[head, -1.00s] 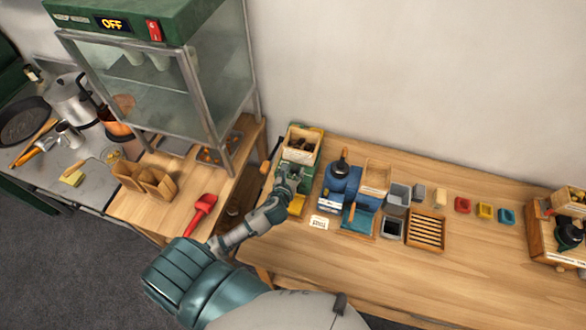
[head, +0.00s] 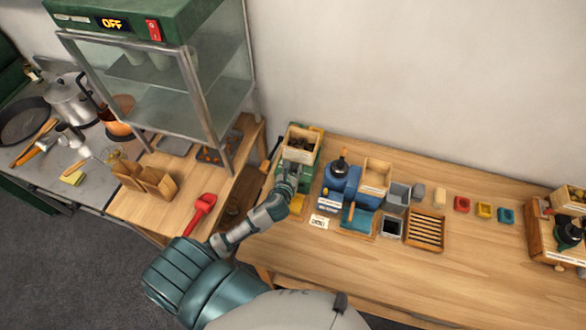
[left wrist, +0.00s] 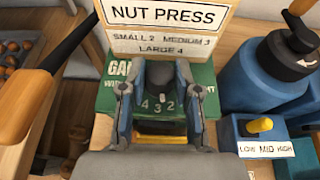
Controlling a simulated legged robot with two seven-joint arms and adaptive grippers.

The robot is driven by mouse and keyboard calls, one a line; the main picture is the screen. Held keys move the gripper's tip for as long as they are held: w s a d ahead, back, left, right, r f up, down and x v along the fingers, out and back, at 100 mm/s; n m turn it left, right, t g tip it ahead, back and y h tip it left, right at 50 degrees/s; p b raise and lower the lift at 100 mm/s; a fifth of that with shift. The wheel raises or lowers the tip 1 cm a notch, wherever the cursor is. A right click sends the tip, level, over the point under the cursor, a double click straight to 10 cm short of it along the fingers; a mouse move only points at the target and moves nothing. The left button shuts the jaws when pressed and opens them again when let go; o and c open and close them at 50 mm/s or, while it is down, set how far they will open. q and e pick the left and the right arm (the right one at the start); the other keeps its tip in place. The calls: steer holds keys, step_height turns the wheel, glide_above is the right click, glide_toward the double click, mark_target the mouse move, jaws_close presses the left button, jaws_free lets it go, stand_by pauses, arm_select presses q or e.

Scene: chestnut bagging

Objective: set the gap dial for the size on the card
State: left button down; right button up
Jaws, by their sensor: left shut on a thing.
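The green nut press (head: 304,176) stands at the left end of the long table, with a wooden box of nuts on top. In the left wrist view its sign (left wrist: 165,17) reads NUT PRESS, and a strip (left wrist: 160,43) below gives small 2, medium 3, large 4. My left gripper (head: 287,174) is at the press front, its fingers on either side of the dark gap dial (left wrist: 160,75) and shut on it. The figures 4, 3, 2 show just below the dial; which one is set I cannot tell. A small white card (head: 319,221) lies in front; its writing is too small. My right gripper is out of view.
A blue device (head: 342,180) with a low/mid/high slider stands close right of the press. A slatted wooden tray (head: 426,230) and coloured blocks (head: 462,204) lie farther right. A red scoop (head: 201,213) lies on the left table. The table's front is clear.

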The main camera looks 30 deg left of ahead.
arm_select(q)
steer(key=shift+f, duration=0.1)
steer(key=shift+d+n+g+y+p, duration=0.1)
steer(key=shift+n+g+y+p, duration=0.3)
steer(key=shift+n+y+p, duration=0.35)
steer(key=shift+n+g+y, duration=0.3)
steer(key=shift+n+y, duration=0.35)
steer(key=c, duration=0.9)
jaws_free()
steer(key=shift+o, duration=0.4)
steer(key=v, duration=1.1)
steer(key=shift+s+d, duration=0.25)
steer(key=shift+s, duration=0.1)
